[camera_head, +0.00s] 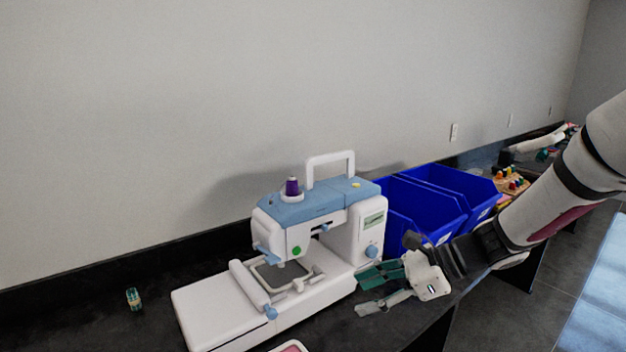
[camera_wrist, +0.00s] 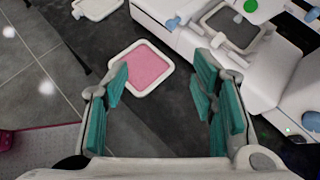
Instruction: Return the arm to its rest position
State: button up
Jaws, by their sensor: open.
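My gripper (camera_head: 372,290) is at the end of my arm, which reaches in from the right in the head view. Its teal-padded fingers are beside the right front of a white and blue sewing machine (camera_head: 335,228). In the wrist view my gripper (camera_wrist: 165,90) has its two fingers spread wide with nothing between them. A white-framed pink square (camera_wrist: 141,68) lies on the dark counter beyond the fingertips. I cannot tell from the head view whether the fingers touch the machine.
Blue bins (camera_head: 427,212) stand right of the machine, close behind my gripper. A small green-labelled spool (camera_head: 133,299) stands at the left on the dark counter (camera_head: 75,325). A wall (camera_head: 200,90) runs behind. Open floor (camera_head: 500,315) lies past the counter's front edge.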

jog(key=s+d+r+n+h, duration=0.3)
jog(key=s+n, duration=0.3)
jog(key=s, duration=0.2)
jog(key=s+d+r+n+t+h+p, duration=0.1)
jog(key=s+d+r+n+h, duration=0.1)
jog(key=s+r+n+h, duration=0.2)
jog(key=s+d+r+n+h, duration=0.3)
jog(key=s+n, duration=0.6)
jog(key=s, duration=0.4)
notch_tip(320, 180, up, 2)
jog(key=shift+s+d+r+n+t+h+p, duration=0.1)
jog(key=shift+s+d+n+t+h+p, duration=0.2)
jog(key=shift+s+d+h+p, duration=0.15)
